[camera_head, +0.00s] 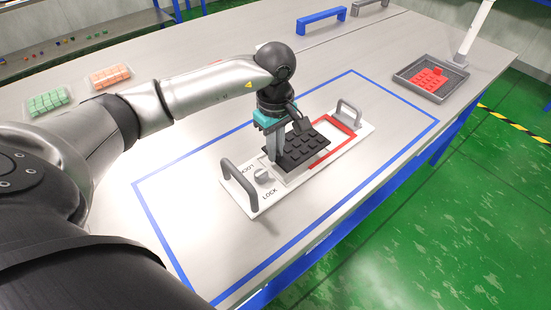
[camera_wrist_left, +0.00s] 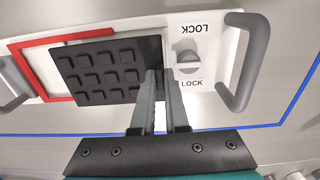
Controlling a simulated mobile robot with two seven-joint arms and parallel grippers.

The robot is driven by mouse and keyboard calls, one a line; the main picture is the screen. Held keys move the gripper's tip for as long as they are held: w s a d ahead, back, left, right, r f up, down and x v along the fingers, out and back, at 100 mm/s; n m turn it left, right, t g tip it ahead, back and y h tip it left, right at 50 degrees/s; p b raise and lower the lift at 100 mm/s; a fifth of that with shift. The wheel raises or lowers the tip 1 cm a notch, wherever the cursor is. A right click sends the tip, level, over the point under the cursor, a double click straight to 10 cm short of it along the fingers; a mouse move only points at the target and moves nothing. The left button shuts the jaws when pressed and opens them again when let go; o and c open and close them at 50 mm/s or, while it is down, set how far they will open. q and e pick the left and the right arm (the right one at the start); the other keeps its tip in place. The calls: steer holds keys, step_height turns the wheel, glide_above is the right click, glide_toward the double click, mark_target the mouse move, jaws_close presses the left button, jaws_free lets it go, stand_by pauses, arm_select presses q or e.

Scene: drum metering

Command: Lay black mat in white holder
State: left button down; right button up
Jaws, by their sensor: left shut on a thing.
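The black mat (camera_head: 302,148) with raised square pads is held above the white holder (camera_head: 246,196) on the table. It also shows in the left wrist view (camera_wrist_left: 100,72), covering part of the holder's recess and its red frame (camera_wrist_left: 22,62). My left gripper (camera_head: 275,155) is shut on the mat's edge, at the side near the holder's knob (camera_head: 262,176). The fingers (camera_wrist_left: 160,85) reach the mat's edge in the wrist view. The mat looks slightly raised and turned against the recess; its exact height is hard to tell. My right gripper is not in view.
Grey handles (camera_head: 238,185) stand at both ends of the holder. A blue line (camera_head: 160,225) outlines the area around it. A grey tray (camera_head: 408,78) with a red mat (camera_head: 431,78) lies at the right. Green (camera_head: 47,102) and orange (camera_head: 110,75) packs lie at the left.

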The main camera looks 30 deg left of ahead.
arm_select(q)
steer(key=shift+f, duration=1.65)
steer(key=shift+b, duration=0.3)
steer(key=shift+f, duration=0.2)
steer(key=c, duration=1.2)
jaws_free()
steer(key=shift+r, duration=0.1)
steer(key=shift+r, duration=0.25)
step_height(320, 180, up, 12)
steer(key=shift+f+p, duration=0.1)
steer(key=shift+p, duration=0.8)
